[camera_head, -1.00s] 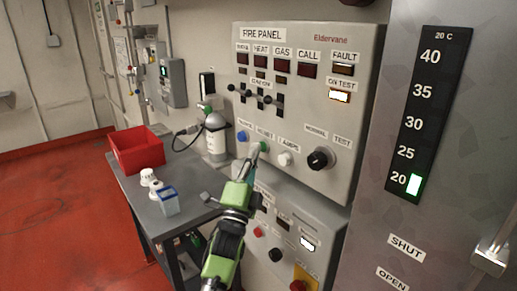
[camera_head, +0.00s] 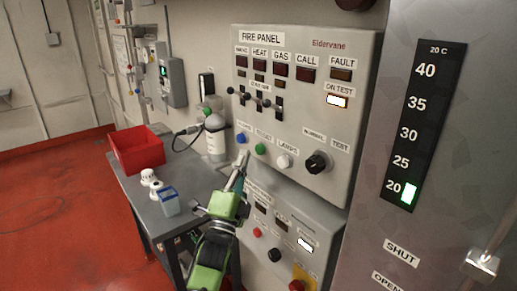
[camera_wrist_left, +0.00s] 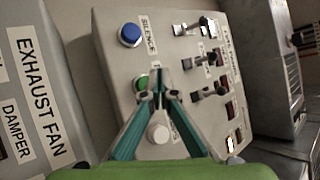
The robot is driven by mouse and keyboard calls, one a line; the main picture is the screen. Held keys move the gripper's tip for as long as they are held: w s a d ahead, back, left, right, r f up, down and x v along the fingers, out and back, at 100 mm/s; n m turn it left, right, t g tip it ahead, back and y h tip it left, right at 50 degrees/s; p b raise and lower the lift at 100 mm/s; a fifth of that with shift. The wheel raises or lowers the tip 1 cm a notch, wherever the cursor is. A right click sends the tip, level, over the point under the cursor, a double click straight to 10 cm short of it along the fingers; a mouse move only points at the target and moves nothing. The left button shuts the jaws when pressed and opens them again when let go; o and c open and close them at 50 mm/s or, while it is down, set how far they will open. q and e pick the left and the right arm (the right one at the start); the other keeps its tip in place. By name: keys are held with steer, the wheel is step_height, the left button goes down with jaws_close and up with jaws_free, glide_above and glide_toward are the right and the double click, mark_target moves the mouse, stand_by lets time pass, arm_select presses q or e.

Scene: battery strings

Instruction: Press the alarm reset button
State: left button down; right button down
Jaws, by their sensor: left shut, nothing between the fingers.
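The fire panel (camera_head: 310,100) carries a row of round buttons along its lower part. The green button (camera_head: 260,149), its label seeming to read RESET, sits between a blue button (camera_head: 242,138) and a white button (camera_head: 284,161). My left gripper (camera_head: 243,157) is shut and empty, its tips just left of the green button and seemingly apart from it. In the left wrist view the green button (camera_wrist_left: 141,83) shows beside the shut fingertips (camera_wrist_left: 159,76), partly behind a finger. The blue button there (camera_wrist_left: 129,35) is labelled SILENCE. My right gripper is out of view.
A black knob (camera_head: 318,162) and small toggle levers stick out of the panel. A lower box (camera_head: 290,225) has more buttons. A grey table (camera_head: 190,190) at left holds a red bin (camera_head: 137,150), white items and a blue-rimmed container (camera_head: 169,203). A gas cylinder (camera_head: 216,138) stands behind.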

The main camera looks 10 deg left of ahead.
arm_select(q)
steer(key=shift+s+a+p, duration=0.3)
steer(key=shift+s+a, duration=0.25)
steer(key=shift+s, duration=0.2)
steer(key=shift+s+a+p, duration=0.25)
steer(key=shift+s+a, duration=0.3)
steer(key=shift+s, duration=0.15)
